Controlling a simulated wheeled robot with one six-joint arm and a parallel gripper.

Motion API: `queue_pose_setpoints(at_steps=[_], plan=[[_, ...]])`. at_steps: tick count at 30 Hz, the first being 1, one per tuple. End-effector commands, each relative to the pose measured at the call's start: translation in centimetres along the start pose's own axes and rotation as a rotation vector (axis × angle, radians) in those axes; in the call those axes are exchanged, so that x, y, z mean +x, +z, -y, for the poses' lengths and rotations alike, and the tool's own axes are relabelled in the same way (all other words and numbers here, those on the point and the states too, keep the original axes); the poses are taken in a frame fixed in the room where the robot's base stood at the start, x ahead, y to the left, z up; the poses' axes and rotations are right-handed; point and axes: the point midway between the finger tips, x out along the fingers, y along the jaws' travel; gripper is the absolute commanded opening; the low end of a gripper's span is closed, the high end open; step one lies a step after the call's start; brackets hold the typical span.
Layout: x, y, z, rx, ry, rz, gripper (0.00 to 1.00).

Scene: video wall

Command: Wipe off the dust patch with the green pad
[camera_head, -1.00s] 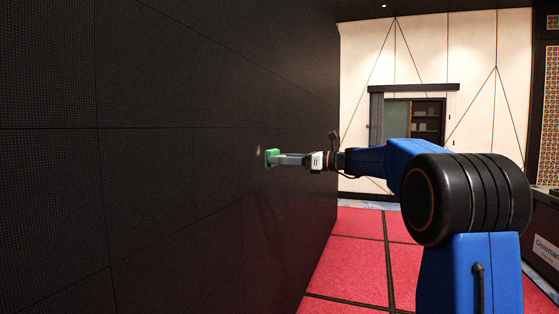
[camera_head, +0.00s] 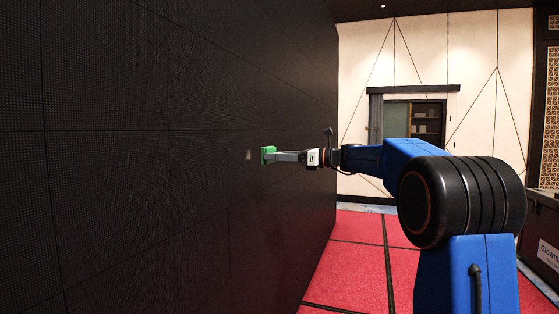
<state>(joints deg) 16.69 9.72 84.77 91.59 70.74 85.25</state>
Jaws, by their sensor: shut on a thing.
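The dust patch (camera_head: 248,155) is a small pale brownish smudge on the dark video wall (camera_head: 120,160). The green pad (camera_head: 267,156) is just to the right of the patch in the picture. My gripper (camera_head: 277,156) is shut on the green pad and points left toward the wall. The pad's face is turned toward the wall; I cannot tell whether it touches the wall. The patch shows uncovered.
The black tiled wall fills the left half of the view. A red carpeted floor (camera_head: 350,265) with dark lines lies to the right of it. A dark case (camera_head: 540,235) stands at the right edge. A pale wall with a window-like opening (camera_head: 412,125) is at the back.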

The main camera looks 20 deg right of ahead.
Motion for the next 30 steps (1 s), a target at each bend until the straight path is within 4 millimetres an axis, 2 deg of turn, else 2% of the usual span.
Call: queue_pose_setpoints(at_steps=[8, 21, 30], plan=[[1.4, 0.0, 0.0, 0.000, 0.001, 0.000, 0.50], [5.2, 0.0, 0.0, 0.000, 0.001, 0.000, 0.50], [6.0, 0.0, 0.0, 0.000, 0.000, 0.000, 0.50]])
